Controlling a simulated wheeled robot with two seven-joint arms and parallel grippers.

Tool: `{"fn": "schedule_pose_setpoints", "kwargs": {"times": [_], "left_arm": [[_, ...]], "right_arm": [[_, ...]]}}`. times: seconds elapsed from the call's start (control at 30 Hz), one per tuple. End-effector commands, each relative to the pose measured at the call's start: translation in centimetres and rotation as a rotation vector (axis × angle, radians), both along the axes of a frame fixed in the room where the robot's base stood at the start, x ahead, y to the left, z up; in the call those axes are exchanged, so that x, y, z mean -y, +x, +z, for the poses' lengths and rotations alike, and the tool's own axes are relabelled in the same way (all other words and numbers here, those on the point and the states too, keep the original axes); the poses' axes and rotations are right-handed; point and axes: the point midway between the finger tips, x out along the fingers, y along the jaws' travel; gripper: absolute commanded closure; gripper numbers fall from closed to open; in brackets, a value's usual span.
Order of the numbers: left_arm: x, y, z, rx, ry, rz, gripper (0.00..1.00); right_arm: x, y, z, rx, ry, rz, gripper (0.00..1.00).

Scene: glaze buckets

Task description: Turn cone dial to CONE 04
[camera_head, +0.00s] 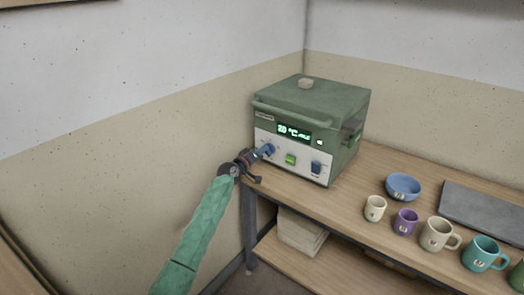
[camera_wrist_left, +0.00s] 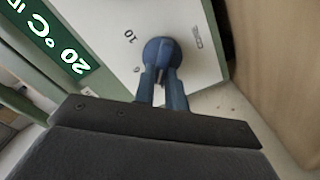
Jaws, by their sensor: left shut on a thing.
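A green kiln (camera_head: 312,105) stands on a wooden bench against the corner walls. The display (camera_head: 294,132) reads about 20 °C. My left gripper (camera_head: 262,152) is shut on the cone dial. In the left wrist view its blue fingers (camera_wrist_left: 162,88) are on the round blue dial (camera_wrist_left: 160,52), with "10" and "6" printed near it. The dial's pointer and most markings are hidden or too small to read. My right gripper is not in view.
On the bench (camera_head: 352,188) to the right are a blue bowl (camera_head: 403,187), several mugs, including a purple one (camera_head: 405,221), and a dark grey slab (camera_head: 485,210). Pale slabs (camera_head: 301,232) lie on the lower shelf. The wall is close left of the kiln.

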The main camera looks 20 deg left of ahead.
Motion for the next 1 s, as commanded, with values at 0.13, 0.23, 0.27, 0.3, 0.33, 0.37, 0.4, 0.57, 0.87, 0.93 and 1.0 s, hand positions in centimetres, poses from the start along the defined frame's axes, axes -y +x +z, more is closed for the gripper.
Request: {"fn": "schedule_pose_setpoints", "kwargs": {"times": [0.13, 0.23, 0.27, 0.3, 0.33, 0.37, 0.4, 0.57, 0.87, 0.93, 1.0], "left_arm": [[-0.2, 0.1, 0.1, -0.032, -0.089, 0.002, 1.0], [-0.2, 0.1, 0.0, -0.048, -0.136, 0.002, 1.0], [-0.2, 0.1, 0.0, -0.052, -0.146, 0.002, 1.0], [-0.2, 0.1, 0.0, -0.057, -0.16, 0.002, 1.0], [-0.2, 0.1, 0.0, -0.061, -0.171, 0.002, 1.0], [-0.2, 0.1, -0.1, -0.064, -0.179, 0.002, 1.0], [-0.2, 0.1, -0.1, -0.067, -0.187, 0.002, 1.0], [-0.3, 0.1, -0.1, -0.075, -0.212, 0.002, 1.0], [-0.3, 0.1, -0.1, -0.077, -0.218, 0.002, 1.0], [-0.3, 0.1, -0.1, -0.077, -0.218, 0.002, 1.0], [-0.3, 0.1, -0.1, -0.077, -0.217, 0.002, 0.83]], "right_arm": [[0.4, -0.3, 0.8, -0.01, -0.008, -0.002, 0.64], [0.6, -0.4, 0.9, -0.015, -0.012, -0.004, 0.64], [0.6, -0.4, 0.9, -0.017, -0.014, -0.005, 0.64], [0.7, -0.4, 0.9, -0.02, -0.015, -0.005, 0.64], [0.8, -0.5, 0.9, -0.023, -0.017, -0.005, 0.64], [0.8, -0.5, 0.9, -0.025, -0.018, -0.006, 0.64], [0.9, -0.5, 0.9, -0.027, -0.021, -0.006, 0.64], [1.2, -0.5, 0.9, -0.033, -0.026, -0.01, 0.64], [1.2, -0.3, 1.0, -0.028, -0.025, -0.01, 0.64], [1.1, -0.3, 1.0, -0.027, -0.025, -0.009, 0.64], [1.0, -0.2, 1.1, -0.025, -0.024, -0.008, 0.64]]}}
